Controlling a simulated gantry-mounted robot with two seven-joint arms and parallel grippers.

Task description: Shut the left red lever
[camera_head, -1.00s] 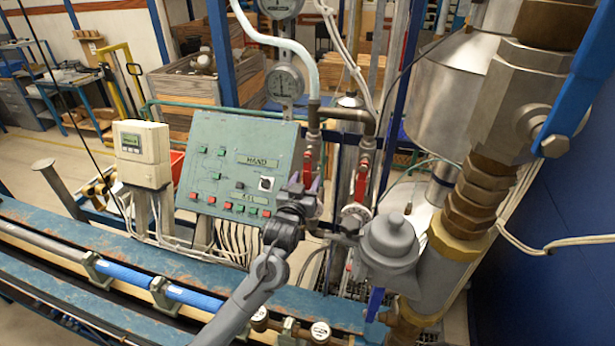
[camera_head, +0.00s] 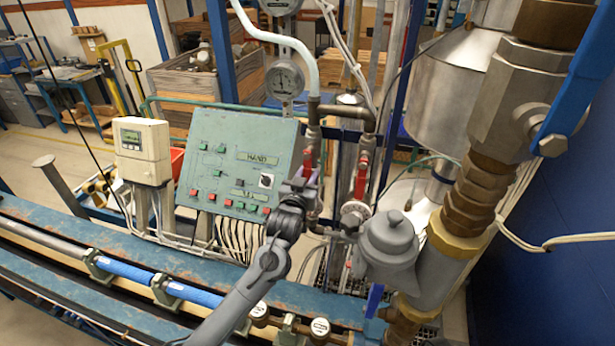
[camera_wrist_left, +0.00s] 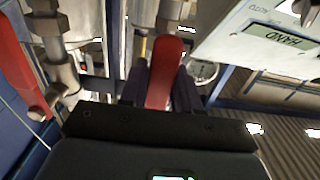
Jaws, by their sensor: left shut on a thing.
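The left red lever (camera_head: 308,164) stands roughly upright on the left pipe, just right of the control panel. My left gripper (camera_head: 304,178) is at this lever, its arm rising from the bottom of the head view. In the left wrist view the same lever (camera_wrist_left: 164,75) lies between the dark fingers of my left gripper (camera_wrist_left: 160,88), which is shut on it. The lever's lower part is hidden behind the gripper in the head view. My right gripper is not in view.
A second red lever (camera_head: 361,180) is on the pipe to the right; it also shows at the left of the wrist view (camera_wrist_left: 17,78). The green control panel (camera_head: 240,165) is close on the left. A grey domed fitting (camera_head: 388,243) stands to the right.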

